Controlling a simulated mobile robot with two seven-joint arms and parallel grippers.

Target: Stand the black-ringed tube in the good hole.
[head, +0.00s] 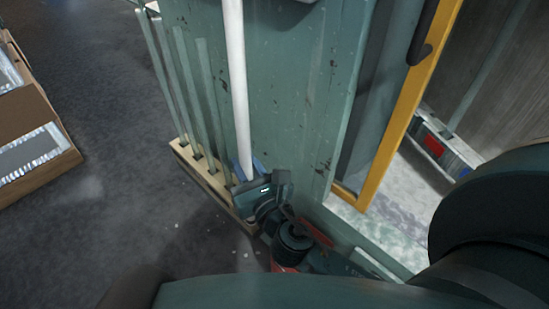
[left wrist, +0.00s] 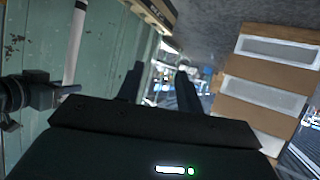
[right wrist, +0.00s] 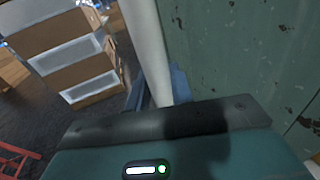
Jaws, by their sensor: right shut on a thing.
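The held tube (head: 236,80) is long and white. It also shows in the left wrist view (left wrist: 75,45), with a dark band at the top edge, and in the right wrist view (right wrist: 148,50). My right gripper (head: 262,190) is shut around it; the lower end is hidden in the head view. A narrow wooden rack (head: 217,184) stands on the floor beside it, with several greenish glass tubes (head: 185,90) upright in it. I cannot tell which hole is the good one. My left gripper (left wrist: 158,85) is open and empty, its fingers apart.
A worn green panel (head: 285,90) stands close behind the held tube. A yellow-edged frame (head: 385,125) is right of it, with a grey and red box (head: 440,150) beyond. Brown crates (head: 40,120) stand at the left. The dark floor between crates and rack is mostly clear.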

